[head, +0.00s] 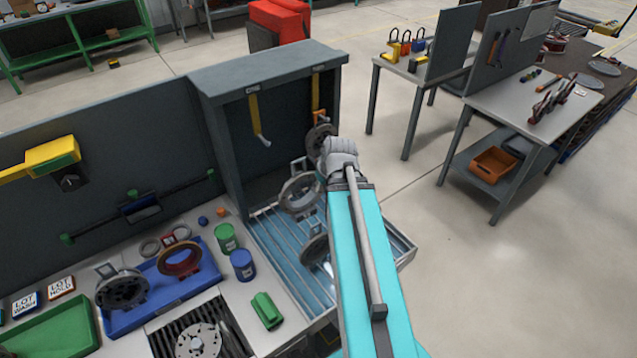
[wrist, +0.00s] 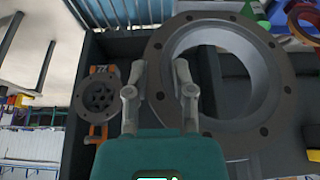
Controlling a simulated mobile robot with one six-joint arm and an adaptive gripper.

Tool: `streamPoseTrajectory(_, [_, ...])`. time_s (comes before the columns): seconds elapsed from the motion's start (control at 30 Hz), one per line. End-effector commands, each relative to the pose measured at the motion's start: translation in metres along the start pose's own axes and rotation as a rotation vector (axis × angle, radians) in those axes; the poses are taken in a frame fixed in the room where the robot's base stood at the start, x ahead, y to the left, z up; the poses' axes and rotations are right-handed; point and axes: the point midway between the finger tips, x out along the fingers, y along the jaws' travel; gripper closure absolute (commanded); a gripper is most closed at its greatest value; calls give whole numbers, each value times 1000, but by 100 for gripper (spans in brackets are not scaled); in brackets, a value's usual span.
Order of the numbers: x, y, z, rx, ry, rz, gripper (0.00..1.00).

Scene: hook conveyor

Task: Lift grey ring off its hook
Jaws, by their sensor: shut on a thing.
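The grey ring (head: 300,194), a wide flanged ring with bolt holes, is left of my arm in the head view. It appears to be in the air above the slatted tray, below and apart from the empty yellow hook (head: 256,122). In the wrist view the ring (wrist: 245,140) fills the right half. My gripper (wrist: 160,66) is shut on the ring's near-left rim, one finger on each side. In the head view my own wrist hides the fingers.
The slatted tray (head: 268,247) below holds another dark flange (head: 313,250).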

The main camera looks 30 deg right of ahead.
Motion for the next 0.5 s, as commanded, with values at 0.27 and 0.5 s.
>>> streamPoseTrajectory(0.27, [-3,0,8,1,0,0,100])
streamPoseTrajectory(0.5, [-4,0,9,1,0,-1,100])
